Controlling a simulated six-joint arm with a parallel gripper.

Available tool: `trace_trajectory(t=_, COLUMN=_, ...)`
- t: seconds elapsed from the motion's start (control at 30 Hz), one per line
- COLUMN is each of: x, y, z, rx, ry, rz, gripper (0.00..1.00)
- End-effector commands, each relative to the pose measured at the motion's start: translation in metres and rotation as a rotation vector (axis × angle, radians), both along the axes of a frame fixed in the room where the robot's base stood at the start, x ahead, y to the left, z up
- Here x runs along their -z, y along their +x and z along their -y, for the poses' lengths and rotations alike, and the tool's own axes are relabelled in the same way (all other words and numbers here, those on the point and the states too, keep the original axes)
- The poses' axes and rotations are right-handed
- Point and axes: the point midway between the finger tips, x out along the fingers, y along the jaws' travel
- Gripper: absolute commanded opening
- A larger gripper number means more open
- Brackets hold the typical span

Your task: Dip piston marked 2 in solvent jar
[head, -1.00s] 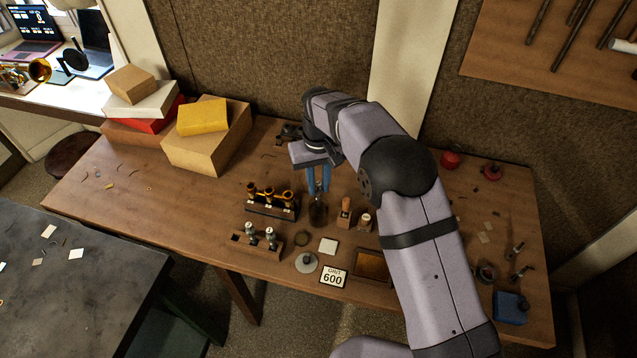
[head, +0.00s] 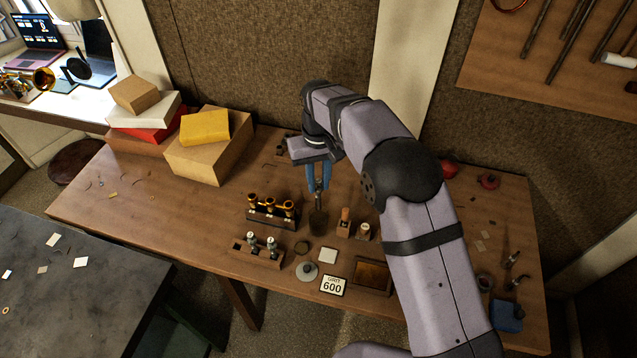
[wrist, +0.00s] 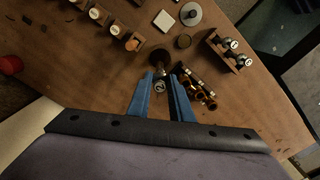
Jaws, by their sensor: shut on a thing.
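My gripper (head: 319,187) is shut on a metal piston and holds it upright at the solvent jar. The held piston (wrist: 160,87) shows between the blue fingers in the wrist view; its mark is too small to read surely. The dark round jar (head: 318,222) stands on the bench directly below the fingers. It also shows just beyond the fingertips in the wrist view (wrist: 161,57). I cannot tell whether the piston's lower end is inside the jar. A wooden piston rack (head: 240,250) left of the jar holds two other pistons, with its left place empty.
A valve block with brass tubes (head: 270,210) stands close left of the jar. Small wooden holders (head: 344,228) stand close right. A white square, a grey disc (head: 307,271), a grit 600 card (head: 333,286) and a shallow tray (head: 371,276) lie in front.

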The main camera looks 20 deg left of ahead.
Motion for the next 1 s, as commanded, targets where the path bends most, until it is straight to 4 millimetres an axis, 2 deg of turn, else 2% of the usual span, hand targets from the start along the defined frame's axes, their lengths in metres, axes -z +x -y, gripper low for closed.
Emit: trace_trajectory(t=1.0, x=-0.051, y=0.0, z=0.0, rx=0.0, ry=0.001, rz=0.001, gripper=0.0)
